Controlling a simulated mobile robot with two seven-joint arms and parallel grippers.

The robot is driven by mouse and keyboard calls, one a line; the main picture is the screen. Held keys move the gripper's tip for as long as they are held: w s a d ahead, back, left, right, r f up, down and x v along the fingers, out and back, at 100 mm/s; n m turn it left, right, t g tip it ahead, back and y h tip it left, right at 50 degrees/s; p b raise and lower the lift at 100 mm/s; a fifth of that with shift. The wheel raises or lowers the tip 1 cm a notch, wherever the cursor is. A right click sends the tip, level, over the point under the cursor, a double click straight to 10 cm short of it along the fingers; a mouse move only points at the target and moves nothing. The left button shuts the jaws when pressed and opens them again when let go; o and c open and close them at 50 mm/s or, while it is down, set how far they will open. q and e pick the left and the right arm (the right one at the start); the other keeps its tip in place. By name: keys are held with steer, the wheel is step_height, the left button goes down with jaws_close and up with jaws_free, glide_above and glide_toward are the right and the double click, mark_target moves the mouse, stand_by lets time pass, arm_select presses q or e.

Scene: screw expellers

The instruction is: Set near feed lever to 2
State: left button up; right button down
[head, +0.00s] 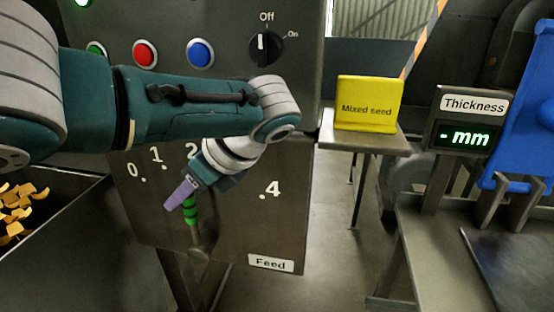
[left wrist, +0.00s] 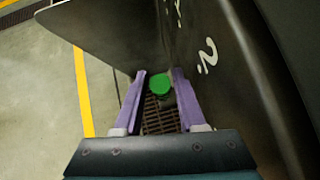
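The feed lever (head: 190,212) has a green and black banded handle on a dark panel (head: 282,225) labelled "Feed". It rises from a round pivot (head: 198,255), leaning slightly left, roughly towards the numeral 2 (head: 190,149); the exact setting cannot be told. The numerals 0, 1 and 4 also show; my arm covers the part between 2 and 4. My left gripper (head: 180,196) is at the handle's top. In the left wrist view, the lever's green end (left wrist: 159,88) sits between the open purple fingers (left wrist: 158,100), with gaps beside it. My right gripper is not in view.
Above are red (head: 145,53) and blue (head: 201,52) buttons and a rotary switch (head: 266,48) marked Off and On. A bin of yellowish pieces (head: 17,212) is at left. A yellow "Mixed seed" sign (head: 368,104) and a thickness display (head: 465,138) stand right.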

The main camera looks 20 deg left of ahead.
arm_select(q)
steer(key=shift+d, duration=0.1)
steer(key=p+v, duration=0.1)
steer(key=v, duration=0.8)
steer(key=shift+d+r, duration=0.2)
steer(key=shift+r, duration=0.15)
